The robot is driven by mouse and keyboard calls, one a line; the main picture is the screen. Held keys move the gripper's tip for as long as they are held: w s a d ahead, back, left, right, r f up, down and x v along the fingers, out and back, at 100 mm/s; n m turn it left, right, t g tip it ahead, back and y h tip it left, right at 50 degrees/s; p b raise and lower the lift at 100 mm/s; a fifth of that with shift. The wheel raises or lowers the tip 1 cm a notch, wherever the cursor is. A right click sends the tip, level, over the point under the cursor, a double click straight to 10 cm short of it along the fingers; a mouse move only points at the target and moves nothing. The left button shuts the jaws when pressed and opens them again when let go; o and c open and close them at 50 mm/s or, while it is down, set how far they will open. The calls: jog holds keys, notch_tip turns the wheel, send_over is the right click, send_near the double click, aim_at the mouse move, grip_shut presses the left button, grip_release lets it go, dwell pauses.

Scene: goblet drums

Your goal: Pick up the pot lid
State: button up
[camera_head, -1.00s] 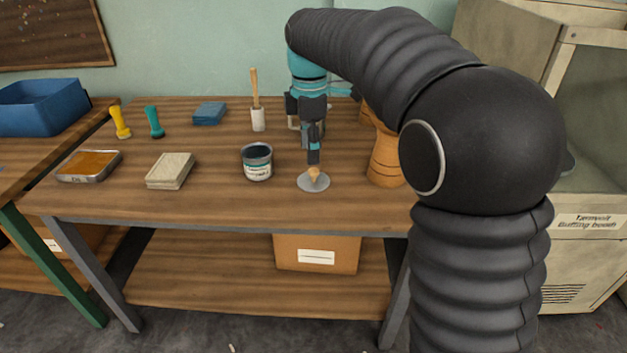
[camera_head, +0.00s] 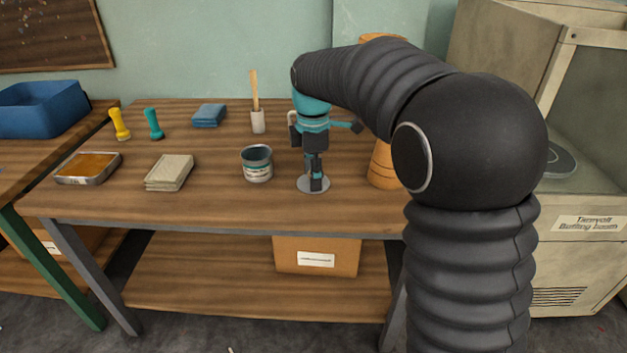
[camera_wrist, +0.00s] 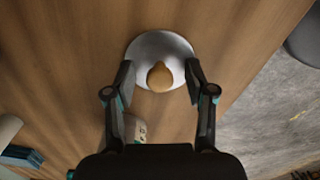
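The pot lid (camera_head: 302,185) is a flat grey disc lying on the workbench near its front edge. In the wrist view the lid (camera_wrist: 158,44) shows near the top, with a round wooden knob (camera_wrist: 160,78) on it. My gripper (camera_wrist: 160,74) is open, with one finger on each side of the knob and visible gaps between. In the head view my gripper (camera_head: 316,185) points down over the lid and hides the knob. Whether the fingertips touch the disc is unclear.
A grey tin (camera_head: 257,164) stands just left of the lid. An orange-brown wooden drum (camera_head: 383,168) stands to the right, partly behind my arm. Bare wood (camera_head: 222,200) lies along the front.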

grip_shut()
jog(key=shift+r, duration=0.15)
notch_tip(320, 180, up, 18)
jog(key=p, duration=0.1)
jog(key=shift+p, duration=0.35)
dwell(0.3)
dwell(0.4)
